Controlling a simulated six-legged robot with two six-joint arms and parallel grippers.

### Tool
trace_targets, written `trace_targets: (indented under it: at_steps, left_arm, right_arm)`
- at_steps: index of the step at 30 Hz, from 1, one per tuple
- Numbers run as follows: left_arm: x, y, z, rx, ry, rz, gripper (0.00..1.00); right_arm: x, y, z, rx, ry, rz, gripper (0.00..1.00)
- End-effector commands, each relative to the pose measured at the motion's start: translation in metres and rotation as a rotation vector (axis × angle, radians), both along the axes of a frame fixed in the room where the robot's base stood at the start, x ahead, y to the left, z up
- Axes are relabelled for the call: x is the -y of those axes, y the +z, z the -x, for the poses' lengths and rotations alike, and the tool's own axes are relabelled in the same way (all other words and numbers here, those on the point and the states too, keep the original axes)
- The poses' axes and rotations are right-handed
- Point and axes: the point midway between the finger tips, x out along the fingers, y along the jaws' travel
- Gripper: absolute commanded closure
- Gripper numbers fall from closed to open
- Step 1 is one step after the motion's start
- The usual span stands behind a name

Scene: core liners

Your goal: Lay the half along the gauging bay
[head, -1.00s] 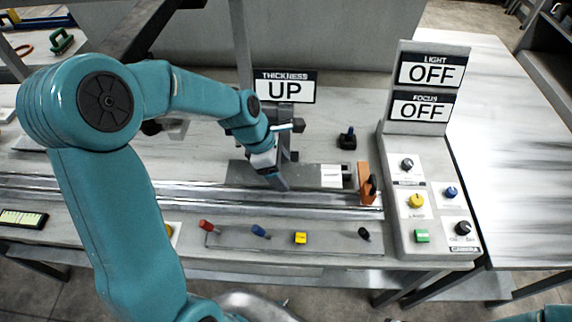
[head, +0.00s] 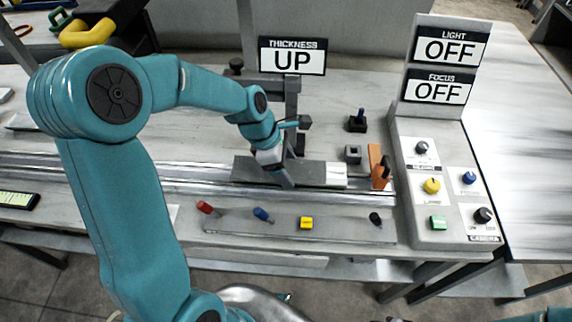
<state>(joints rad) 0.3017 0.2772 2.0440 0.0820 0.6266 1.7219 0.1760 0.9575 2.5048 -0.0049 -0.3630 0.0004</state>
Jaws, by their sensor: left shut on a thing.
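The half looks like a long flat dark grey piece (head: 318,174) with a white label at its right end, in the middle of the head view. My left gripper (head: 285,181) reaches down from the left and is shut on the half near its middle. The gripper hides part of it. The half lies lengthwise along the metal rails (head: 180,188), over or on their back edge; I cannot tell whether it touches them. No marking names the gauging bay. My right gripper is out of view.
Behind the half stands a gauge post under a THICKNESS UP sign (head: 292,56). A control panel (head: 442,190) stands further right. Levers and a yellow button (head: 306,222) line the front.

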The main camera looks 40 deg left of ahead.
Motion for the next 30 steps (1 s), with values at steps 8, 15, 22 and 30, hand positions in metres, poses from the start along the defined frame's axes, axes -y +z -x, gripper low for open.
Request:
trace_targets:
  at_steps: [8,15,22,30]
  left_arm:
    - [-0.0002,0.0011,-0.0005,0.002,0.001,0.000,0.93]
    - [-0.0002,-0.0030,-0.0004,0.002,0.001,0.000,0.93]
    - [-0.0002,-0.0055,-0.0003,0.002,0.001,0.000,0.14]
    - [0.0000,-0.0069,0.0006,-0.002,-0.001,0.000,0.00]
  right_arm:
    - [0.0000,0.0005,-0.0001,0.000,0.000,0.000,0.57]
    - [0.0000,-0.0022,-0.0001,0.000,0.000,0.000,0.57]
    - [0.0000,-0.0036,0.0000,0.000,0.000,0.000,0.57]
    - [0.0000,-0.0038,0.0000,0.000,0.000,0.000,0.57]
